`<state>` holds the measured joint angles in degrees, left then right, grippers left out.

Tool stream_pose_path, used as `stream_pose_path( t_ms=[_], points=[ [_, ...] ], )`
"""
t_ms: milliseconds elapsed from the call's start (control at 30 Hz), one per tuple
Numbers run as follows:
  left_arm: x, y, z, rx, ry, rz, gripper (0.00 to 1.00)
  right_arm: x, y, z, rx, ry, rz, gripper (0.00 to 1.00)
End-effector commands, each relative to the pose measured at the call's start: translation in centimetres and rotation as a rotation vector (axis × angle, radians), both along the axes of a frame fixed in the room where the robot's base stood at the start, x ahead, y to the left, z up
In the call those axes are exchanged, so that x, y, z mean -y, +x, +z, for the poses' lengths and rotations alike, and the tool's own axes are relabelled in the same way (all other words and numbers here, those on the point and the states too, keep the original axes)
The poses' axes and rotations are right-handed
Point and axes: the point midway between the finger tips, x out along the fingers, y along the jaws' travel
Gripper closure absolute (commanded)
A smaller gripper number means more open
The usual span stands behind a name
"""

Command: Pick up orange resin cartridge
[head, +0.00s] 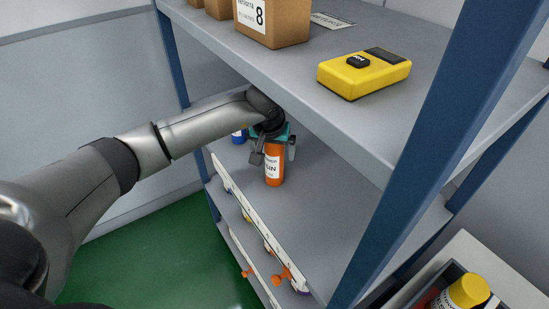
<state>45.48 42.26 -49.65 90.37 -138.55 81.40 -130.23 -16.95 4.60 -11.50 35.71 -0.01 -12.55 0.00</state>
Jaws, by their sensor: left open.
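The orange resin cartridge (273,166) stands upright on the middle shelf of the blue-posted rack, with a white label on its front. My left arm reaches in from the left under the top shelf. My left gripper (273,155) is open at the cartridge, with one finger on its left and one on its right near the upper part. Contact between fingers and cartridge cannot be told. My right gripper is not in view.
The top shelf (290,72) hangs close above my left gripper and carries cardboard boxes (272,22) and a yellow device (363,74). A blue item (238,137) stands left of the cartridge. The middle shelf (330,215) is clear to the right. A yellow-capped container (467,291) is at lower right.

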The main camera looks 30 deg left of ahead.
Motion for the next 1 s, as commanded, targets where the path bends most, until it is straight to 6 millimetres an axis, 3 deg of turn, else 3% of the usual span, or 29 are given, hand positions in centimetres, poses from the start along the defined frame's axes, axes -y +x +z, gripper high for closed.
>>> stream_pose_path(
  t_ms=[467,1000],
  points=[
    [-0.3,1.0,-1.1,0.000,0.000,0.000,0.03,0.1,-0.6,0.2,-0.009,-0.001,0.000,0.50],
    [-0.3,1.0,-1.1,0.000,0.000,0.000,0.62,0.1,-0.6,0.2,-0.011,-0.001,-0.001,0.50]
  ],
)
